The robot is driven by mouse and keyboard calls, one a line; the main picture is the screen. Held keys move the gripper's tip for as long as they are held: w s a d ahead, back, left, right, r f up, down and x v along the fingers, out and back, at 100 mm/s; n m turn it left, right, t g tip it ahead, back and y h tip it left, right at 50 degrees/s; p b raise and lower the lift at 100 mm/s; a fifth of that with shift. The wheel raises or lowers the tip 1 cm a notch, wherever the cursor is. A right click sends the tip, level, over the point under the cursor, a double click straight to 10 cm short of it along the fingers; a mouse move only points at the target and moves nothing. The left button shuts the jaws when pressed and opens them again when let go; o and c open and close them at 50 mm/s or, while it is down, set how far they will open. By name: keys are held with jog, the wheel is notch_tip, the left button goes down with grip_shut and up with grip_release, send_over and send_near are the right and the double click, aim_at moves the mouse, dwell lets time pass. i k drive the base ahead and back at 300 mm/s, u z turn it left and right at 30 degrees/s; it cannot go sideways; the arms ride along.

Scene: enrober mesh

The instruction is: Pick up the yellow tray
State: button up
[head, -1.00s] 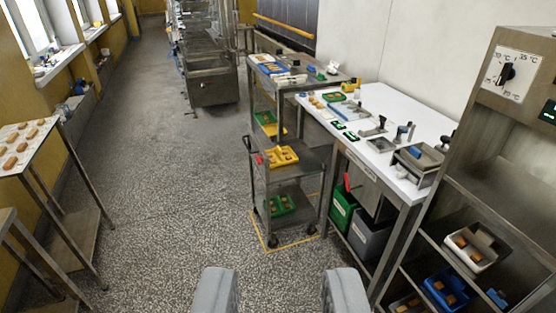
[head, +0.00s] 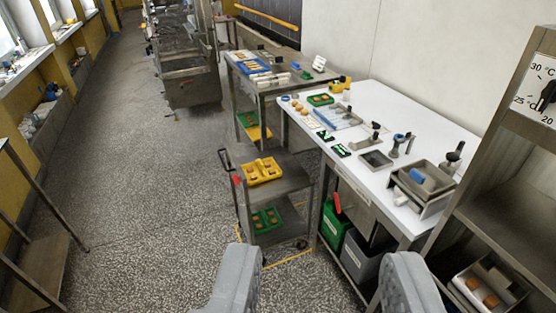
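A green tray (head: 266,219) is on the trolley's bottom shelf. The white table (head: 375,185) at right carries tools and small trays. A green bin (head: 334,224) and a grey bin stand beneath it. A metal rack (head: 500,220) is at far right. The speckled floor (head: 150,190) at left is clear.

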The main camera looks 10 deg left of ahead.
aim_at(259, 171)
jog(key=z, duration=0.1)
jog(key=i, duration=1.5)
jog(key=u, duration=0.6)
jog(key=i, duration=1.15)
jog(key=u, duration=0.4)
